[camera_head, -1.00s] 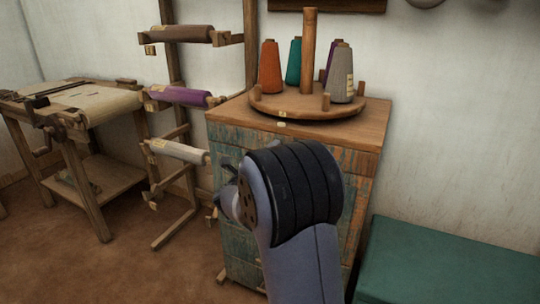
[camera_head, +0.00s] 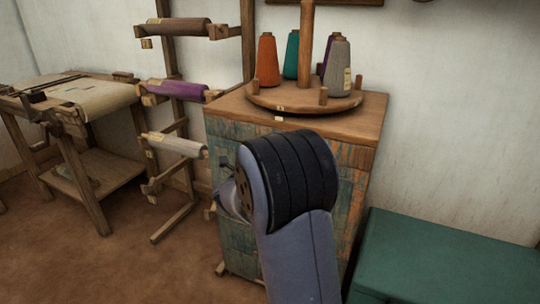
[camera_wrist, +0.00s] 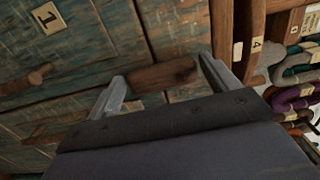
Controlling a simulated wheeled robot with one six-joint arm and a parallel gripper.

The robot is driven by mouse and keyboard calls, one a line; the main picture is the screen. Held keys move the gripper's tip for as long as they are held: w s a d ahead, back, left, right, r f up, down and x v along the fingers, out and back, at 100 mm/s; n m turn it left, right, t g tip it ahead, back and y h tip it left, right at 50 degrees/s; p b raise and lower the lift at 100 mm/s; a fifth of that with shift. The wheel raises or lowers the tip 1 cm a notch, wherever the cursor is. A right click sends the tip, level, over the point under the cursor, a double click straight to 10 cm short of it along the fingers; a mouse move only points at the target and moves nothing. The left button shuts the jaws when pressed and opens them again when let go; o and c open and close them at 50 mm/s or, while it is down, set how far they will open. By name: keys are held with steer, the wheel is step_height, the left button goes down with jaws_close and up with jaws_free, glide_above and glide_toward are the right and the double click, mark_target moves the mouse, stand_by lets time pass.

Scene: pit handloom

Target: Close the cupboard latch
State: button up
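The cupboard (camera_head: 236,135) has worn blue-green painted wood and a plain wooden top. Its front fills much of the wrist view (camera_wrist: 100,50). A short brown wooden bar, seemingly the latch (camera_wrist: 162,75), lies across a dark gap between the panels. My gripper (camera_wrist: 162,70) is open, with one finger on each side of the bar in the picture. I cannot tell whether either finger touches it. In the head view my arm covers the middle of the cupboard front, hiding the latch and most of my gripper.
A round wooden stand (camera_head: 300,106) with thread cones tops the cupboard. A rack with rolls (camera_head: 176,144) stands close on the left, beside a loom-like table (camera_head: 90,98). A green chest (camera_head: 450,255) is at right. A wooden knob (camera_wrist: 30,78) and a number-1 label (camera_wrist: 48,17) are on the front.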

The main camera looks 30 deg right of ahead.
steer(key=o, duration=0.3)
steer(key=p+v, duration=0.1)
steer(key=v, duration=0.9)
steer(key=shift+s+a, duration=0.3)
steer(key=shift+m, duration=0.3)
steer(key=b+x, duration=0.1)
steer(key=x, duration=1)
steer(key=shift+a, duration=0.1)
